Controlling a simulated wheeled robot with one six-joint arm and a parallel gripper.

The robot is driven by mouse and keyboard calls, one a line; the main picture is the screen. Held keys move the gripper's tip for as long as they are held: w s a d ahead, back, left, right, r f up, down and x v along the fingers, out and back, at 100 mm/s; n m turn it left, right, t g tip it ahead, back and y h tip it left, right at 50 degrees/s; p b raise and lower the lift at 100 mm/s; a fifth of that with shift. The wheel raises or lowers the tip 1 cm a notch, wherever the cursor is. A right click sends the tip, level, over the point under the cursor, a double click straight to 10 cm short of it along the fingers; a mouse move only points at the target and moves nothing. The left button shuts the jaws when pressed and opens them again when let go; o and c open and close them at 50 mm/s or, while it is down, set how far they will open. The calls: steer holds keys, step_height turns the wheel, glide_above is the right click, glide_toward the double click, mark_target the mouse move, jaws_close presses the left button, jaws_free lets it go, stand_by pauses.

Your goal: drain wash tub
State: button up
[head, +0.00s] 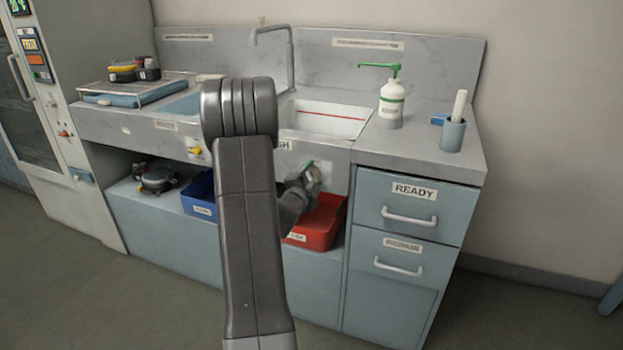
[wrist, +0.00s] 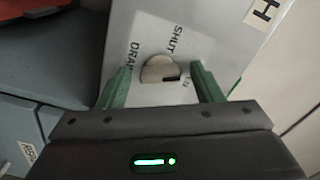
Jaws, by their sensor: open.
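The wash tub (head: 335,118) is the white basin with a red line inside, right of the middle of the counter; my arm stands in front of its left side. In the wrist view, a round silver knob (wrist: 160,69) with a dark notch sits on a pale plate (wrist: 218,38). "SHUT" and "DRAIN" are printed around the knob, with a third marking partly hidden by the right finger. My gripper (wrist: 161,75) is open, its green fingers on either side of the knob with gaps. In the head view my gripper (head: 312,172) is at the front panel below the tub; the knob is hidden there.
A red bin (head: 330,215) stands on the shelf just below my gripper, a blue bin (head: 200,193) further left. Drawers (head: 408,208) flank the right side. A yellow-handled valve (head: 194,150) is on the panel at left. A green-topped pump bottle (head: 391,103) stands on the counter.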

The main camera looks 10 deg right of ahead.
steer(key=c, duration=1)
steer(key=n+b, duration=0.1)
steer(key=n, duration=0.2)
steer(key=shift+f, duration=0.1)
steer(key=shift+n+b, duration=0.45)
steer(key=shift+n, duration=2.15)
